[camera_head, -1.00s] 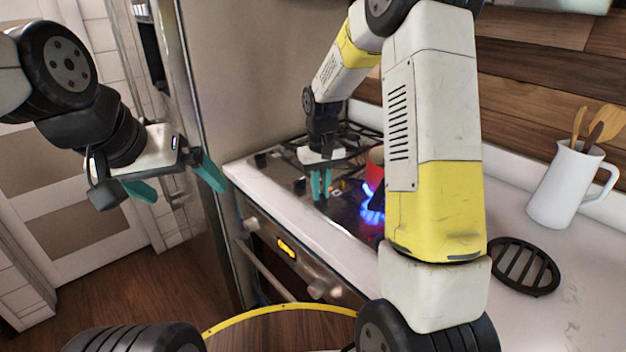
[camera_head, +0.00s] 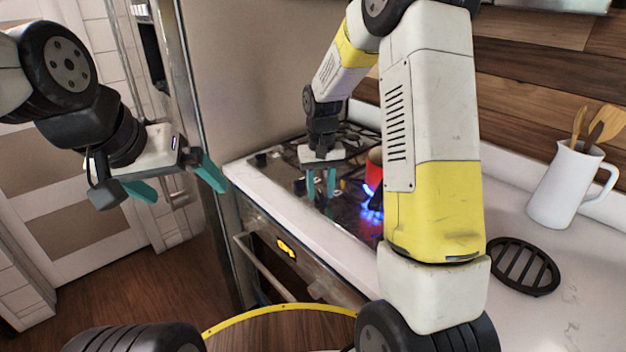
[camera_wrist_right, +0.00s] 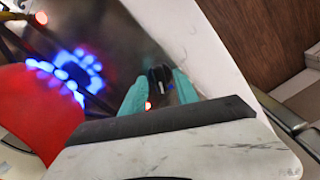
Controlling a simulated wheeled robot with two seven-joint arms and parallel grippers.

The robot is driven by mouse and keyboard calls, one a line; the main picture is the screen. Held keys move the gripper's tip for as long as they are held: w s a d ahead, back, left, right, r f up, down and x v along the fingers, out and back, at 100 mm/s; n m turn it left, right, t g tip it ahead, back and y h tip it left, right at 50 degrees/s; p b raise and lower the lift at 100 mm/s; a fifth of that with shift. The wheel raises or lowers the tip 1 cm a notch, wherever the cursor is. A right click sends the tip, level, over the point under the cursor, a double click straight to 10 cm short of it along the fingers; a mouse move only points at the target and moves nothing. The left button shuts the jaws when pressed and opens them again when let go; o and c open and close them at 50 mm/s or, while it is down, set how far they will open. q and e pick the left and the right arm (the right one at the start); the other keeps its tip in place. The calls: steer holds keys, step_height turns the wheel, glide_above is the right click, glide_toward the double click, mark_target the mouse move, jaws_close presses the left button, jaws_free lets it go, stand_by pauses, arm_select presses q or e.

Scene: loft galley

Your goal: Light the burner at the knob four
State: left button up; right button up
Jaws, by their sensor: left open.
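My right gripper (camera_head: 321,190) points down over the front strip of the dark cooktop (camera_head: 291,191), its teal fingers apart. In the right wrist view a small black knob (camera_wrist_right: 160,78) sits between the fingertips (camera_wrist_right: 160,86); I cannot tell whether they touch it. Which number the knob has is not readable. A burner with a blue flame (camera_head: 371,209) burns to the right of this gripper; its flame ring also shows in the wrist view (camera_wrist_right: 80,70). My left gripper (camera_head: 188,194) is open and empty, in the air left of the counter.
A red pot (camera_head: 374,165) stands beside the flame, partly hidden by my right arm. More black knobs (camera_head: 261,159) are at the cooktop's far left. An oven handle (camera_head: 270,275) runs below the counter edge. A round black grate (camera_head: 522,266) and white utensil jug (camera_head: 563,187) are at right.

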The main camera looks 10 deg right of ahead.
mark_target(321, 193)
steer(key=shift+r, duration=3.9)
steer(key=shift+r, duration=0.1)
steer(key=s+d+r+t+y, duration=0.1)
steer(key=s+r+t, duration=0.2)
steer(key=s+r, duration=0.3)
steer(key=s+d+r+t+y, duration=0.1)
steer(key=s+r+t, duration=0.2)
steer(key=s, duration=1.4)
step_height(321, 193, up, 3)
steer(key=shift+s+f, duration=0.1)
steer(key=shift+s, duration=0.2)
steer(key=shift+s+d, duration=0.1)
